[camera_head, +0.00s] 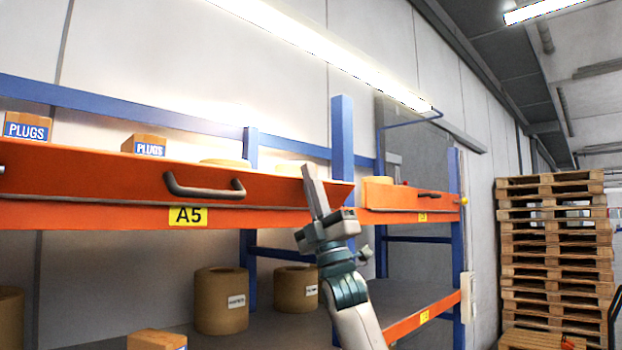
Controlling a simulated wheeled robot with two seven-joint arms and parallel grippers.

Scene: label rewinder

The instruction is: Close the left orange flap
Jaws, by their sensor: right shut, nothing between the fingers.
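The left orange flap (110,182) is a long panel on the upper shelf, with a dark handle (205,188) and a yellow A5 label (188,216) on the beam below. Its right end slants out from the shelf, so it looks tilted outward. My right gripper (313,180) points up in front of that right end, fingers together and empty; whether it touches the flap I cannot tell. My left gripper is out of view.
A second orange flap (410,197) is farther right. PLUGS boxes (27,127) and rolls sit behind the left flap. Brown rolls (221,300) stand on the lower shelf. Blue uprights (343,137) frame the rack. Stacked pallets (553,250) stand at right.

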